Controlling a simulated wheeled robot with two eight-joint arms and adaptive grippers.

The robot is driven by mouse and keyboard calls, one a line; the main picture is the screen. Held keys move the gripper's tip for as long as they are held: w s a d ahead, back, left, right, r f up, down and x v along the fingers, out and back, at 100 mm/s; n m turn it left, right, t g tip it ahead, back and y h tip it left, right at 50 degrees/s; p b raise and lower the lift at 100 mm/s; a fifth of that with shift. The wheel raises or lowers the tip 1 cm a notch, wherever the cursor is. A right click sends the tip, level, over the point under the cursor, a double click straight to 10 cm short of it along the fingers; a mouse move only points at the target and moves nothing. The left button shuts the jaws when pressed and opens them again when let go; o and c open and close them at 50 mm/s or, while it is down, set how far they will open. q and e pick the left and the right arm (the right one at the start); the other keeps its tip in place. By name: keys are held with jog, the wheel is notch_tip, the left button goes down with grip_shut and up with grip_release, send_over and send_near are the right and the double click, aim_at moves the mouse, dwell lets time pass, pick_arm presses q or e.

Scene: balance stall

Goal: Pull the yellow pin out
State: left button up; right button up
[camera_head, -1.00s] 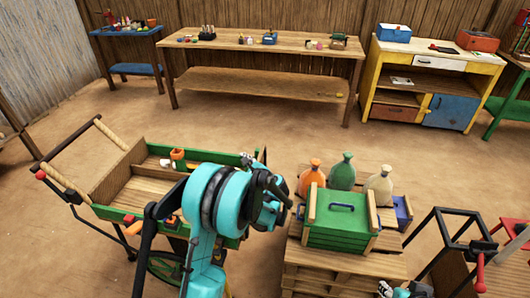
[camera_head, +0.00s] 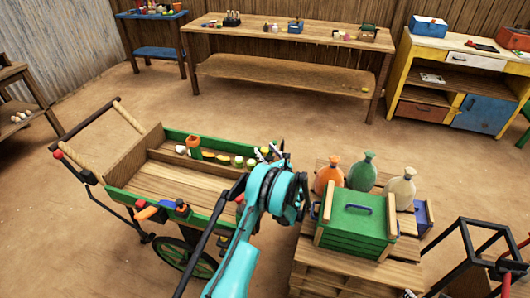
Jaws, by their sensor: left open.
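I cannot make out a yellow pin for certain. My left gripper (camera_head: 268,154) is open, past the teal joints of my left arm, at the right end of the green-sided wooden cart (camera_head: 138,157). The arm hides part of this end. I cannot tell whether the gripper touches anything. In the cart's narrow far compartment stand an orange and green holder (camera_head: 194,147) and several small yellow, green and white items. My right gripper is not clearly in view.
A green crate (camera_head: 354,230) and orange, green and cream sacks (camera_head: 400,190) stand on stacked pallets right of my arm. A black metal frame (camera_head: 482,252) stands at lower right. A long workbench (camera_head: 285,75) stands behind, with open dirt floor before it.

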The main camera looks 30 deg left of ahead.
aim_at(265, 149)
pick_arm(q)
jog(key=shift+w+a, duration=0.3)
jog(key=shift+a, duration=0.2)
grip_shut()
notch_tip(265, 149, up, 5)
jog(key=shift+f+p, duration=0.2)
jog(key=shift+p, duration=0.75)
grip_release()
jog(key=v, duration=1.2)
